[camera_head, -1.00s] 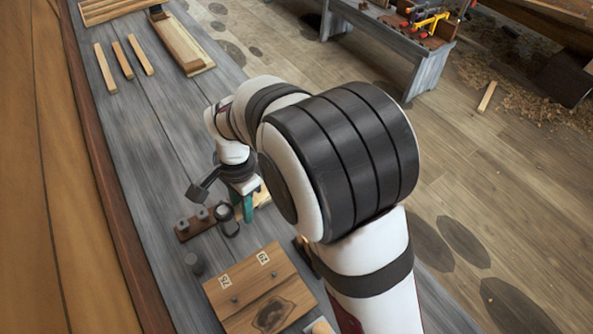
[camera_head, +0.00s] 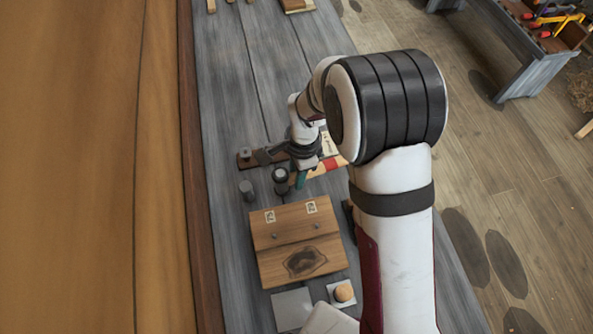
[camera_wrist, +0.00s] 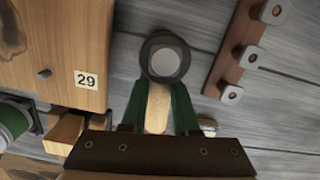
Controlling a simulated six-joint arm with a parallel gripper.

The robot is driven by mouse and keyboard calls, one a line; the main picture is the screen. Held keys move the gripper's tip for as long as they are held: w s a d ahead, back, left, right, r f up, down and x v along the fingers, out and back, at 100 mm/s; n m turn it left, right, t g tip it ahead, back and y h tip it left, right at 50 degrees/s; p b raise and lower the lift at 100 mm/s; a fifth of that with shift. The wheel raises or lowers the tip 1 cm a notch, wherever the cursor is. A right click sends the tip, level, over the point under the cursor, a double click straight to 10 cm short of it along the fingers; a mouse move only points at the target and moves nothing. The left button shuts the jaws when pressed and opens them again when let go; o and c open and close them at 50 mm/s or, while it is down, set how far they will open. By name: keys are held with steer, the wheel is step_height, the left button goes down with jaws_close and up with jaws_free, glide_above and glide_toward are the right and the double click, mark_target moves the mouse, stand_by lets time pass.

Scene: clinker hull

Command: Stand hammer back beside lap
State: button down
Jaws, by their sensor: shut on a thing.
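My gripper (camera_wrist: 158,110) has green fingers shut on the hammer (camera_wrist: 160,100). In the wrist view its pale wooden handle runs between the fingers, and its dark round head with a grey face (camera_wrist: 165,60) lies beyond the fingertips. In the head view my gripper (camera_head: 301,180) points down above the grey bench, and the dark hammer head (camera_head: 280,177) shows just left of it. The wooden lap block (camera_head: 285,225), two overlapping boards with number labels, is just nearer than the gripper; it also shows in the wrist view (camera_wrist: 62,60). Whether the hammer touches the bench is unclear.
A brown strip with several grey posts (camera_wrist: 232,65) lies close by. A grey plate (camera_head: 291,308) and a white plate with an orange ball (camera_head: 343,293) lie in front of the lap block.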

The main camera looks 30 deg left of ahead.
steer(key=shift+f, duration=0.4)
steer(key=c, duration=0.6)
jaws_free()
step_height(320, 180, up, 7)
steer(key=shift+r, duration=0.5)
